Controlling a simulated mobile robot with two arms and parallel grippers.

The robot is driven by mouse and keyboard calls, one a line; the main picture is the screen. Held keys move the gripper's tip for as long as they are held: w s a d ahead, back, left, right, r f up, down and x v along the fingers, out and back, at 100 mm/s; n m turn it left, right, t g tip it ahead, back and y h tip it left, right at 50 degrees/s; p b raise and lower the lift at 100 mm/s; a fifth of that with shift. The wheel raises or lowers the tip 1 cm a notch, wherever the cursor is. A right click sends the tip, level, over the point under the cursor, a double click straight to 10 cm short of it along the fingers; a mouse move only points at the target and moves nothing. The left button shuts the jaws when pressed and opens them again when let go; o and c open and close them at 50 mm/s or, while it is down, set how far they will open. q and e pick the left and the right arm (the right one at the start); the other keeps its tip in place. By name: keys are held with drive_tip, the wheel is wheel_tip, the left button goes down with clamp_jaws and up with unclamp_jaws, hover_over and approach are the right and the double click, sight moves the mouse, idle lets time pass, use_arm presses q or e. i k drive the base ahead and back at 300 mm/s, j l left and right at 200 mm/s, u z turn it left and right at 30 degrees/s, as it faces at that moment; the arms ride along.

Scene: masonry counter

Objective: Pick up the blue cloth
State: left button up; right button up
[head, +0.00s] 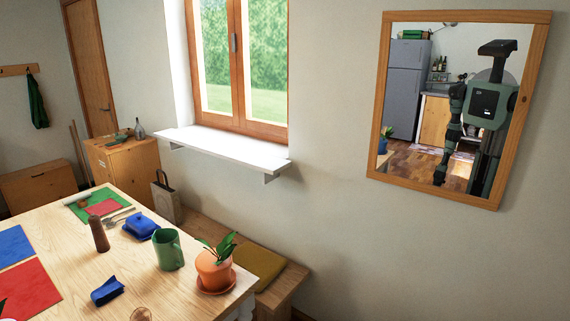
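A small folded blue cloth (107,291) lies on the near part of the wooden table (128,266), in the lower left of the head view. It lies apart from the green mug (168,250) and the terracotta plant pot (214,269) to its right. Neither of my grippers shows directly in this view. My body is reflected in the wall mirror, but the state of my grippers cannot be made out there.
Red and blue mats (27,290) lie at left. A bench with a cushion (259,262) stands along the wall.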

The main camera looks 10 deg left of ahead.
sight(112, 287)
drive_tip(key=u, duration=1.45)
